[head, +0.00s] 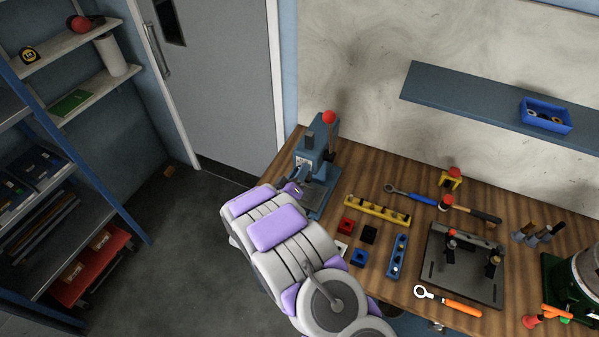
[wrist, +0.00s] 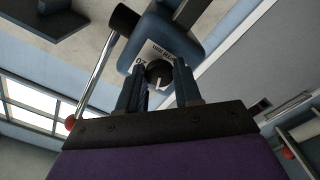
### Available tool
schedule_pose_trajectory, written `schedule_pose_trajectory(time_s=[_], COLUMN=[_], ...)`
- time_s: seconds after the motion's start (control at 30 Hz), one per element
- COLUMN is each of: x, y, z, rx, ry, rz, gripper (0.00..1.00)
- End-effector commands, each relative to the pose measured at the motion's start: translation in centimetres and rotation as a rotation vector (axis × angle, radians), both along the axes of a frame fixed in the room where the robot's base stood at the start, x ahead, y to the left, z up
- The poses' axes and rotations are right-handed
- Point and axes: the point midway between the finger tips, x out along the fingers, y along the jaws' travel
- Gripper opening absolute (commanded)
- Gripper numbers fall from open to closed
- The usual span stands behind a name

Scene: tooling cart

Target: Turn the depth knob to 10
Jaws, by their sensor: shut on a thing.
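The blue press (head: 315,165) stands at the left end of the wooden workbench, with a red-tipped lever at its top. In the wrist view its blue body (wrist: 190,45) fills the upper middle, with a white dial label (wrist: 170,52) on its face. The dark round depth knob (wrist: 158,72), with a pale pointer line, sits below the label. My gripper (wrist: 158,88) is shut on the knob, one finger at each side. The pointer's exact reading is too small to tell; "20" shows at the label's left. In the head view my arm hides part of the press's front.
On the bench (head: 370,185) lie a yellow rack (head: 377,210), small coloured blocks, a blue rack (head: 398,257), a wrench, and a dark fixture plate (head: 462,275). A blue shelf (head: 470,105) hangs above.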

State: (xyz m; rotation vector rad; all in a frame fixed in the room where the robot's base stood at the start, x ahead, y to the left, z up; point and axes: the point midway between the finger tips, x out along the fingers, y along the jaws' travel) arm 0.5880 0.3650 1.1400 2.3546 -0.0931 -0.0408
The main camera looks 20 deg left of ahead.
Motion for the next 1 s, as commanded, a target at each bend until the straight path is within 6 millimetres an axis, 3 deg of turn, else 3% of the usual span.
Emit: schedule_pose_trajectory(time_s=[0.27,0.57,0.73,1.0], x=[0.0,-0.3,-2.3,-7.8], y=[0.2,-0.3,0.2,1.0], z=[0.1,0.2,0.1,-0.1], rx=[0.002,0.005,0.004,0.000], ry=[-0.002,-0.001,-0.002,0.001], rz=[0.005,0.004,0.006,0.008], gripper=[0.58,0.58,0.58,0.58])
